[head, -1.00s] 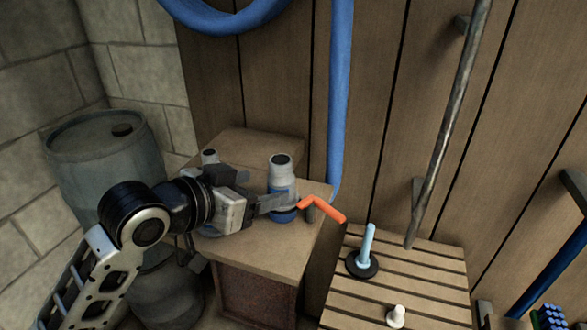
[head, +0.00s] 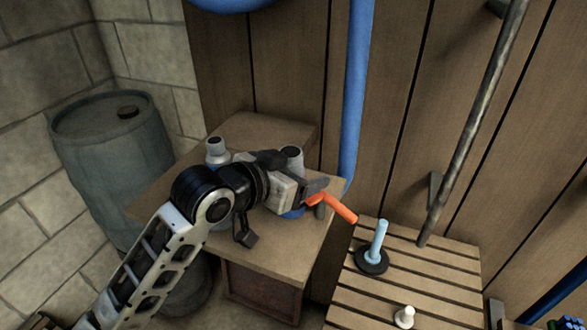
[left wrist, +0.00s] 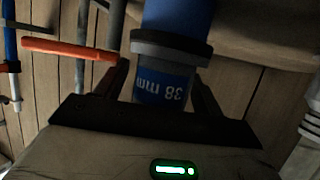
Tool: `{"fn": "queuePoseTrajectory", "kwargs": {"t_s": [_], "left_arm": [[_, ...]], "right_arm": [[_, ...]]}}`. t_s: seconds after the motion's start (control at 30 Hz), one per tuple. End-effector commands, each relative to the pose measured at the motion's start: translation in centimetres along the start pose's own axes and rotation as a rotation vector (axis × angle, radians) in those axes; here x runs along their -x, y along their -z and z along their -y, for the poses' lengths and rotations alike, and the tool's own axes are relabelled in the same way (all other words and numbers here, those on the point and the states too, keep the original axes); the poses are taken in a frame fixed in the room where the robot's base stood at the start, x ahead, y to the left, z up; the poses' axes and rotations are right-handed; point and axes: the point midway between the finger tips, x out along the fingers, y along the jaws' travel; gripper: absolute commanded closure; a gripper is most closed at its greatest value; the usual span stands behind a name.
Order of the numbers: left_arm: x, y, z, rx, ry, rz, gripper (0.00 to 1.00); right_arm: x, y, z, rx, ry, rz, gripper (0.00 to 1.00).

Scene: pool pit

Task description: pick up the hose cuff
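The hose cuff (head: 292,157) stands on the wooden box top in the head view. Its grey upper end shows there, with the rest mostly hidden by my left gripper. In the left wrist view a blue cuff body (left wrist: 165,85) with a grey collar and "38 mm" lettering lies between the two dark fingers. My left gripper (head: 312,190) is at the cuff, and its fingers (left wrist: 163,92) stand on both sides of it. They look open; I see no clear grip. A second, similar grey-white cuff (head: 216,150) stands to the left. My right gripper is out of view.
An orange bent handle (head: 335,207) sits close right of the left gripper. A light blue handle on a black disc (head: 372,260) and a small white knob (head: 404,317) rest on the slatted bench (head: 440,270). A barrel (head: 115,155) stands left; a blue hose (head: 356,100) hangs behind.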

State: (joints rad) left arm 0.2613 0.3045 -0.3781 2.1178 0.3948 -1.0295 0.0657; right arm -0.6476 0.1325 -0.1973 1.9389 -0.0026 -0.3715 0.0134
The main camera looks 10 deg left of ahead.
Motion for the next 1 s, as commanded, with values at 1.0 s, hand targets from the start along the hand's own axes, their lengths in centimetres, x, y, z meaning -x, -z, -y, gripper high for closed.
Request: {"fn": "queuePoseTrajectory", "kwargs": {"t_s": [1.0], "left_arm": [[3.4, 8.4, 0.0, -0.002, 0.000, -0.005, 0.80]], "right_arm": [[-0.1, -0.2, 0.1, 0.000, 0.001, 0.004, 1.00]]}}
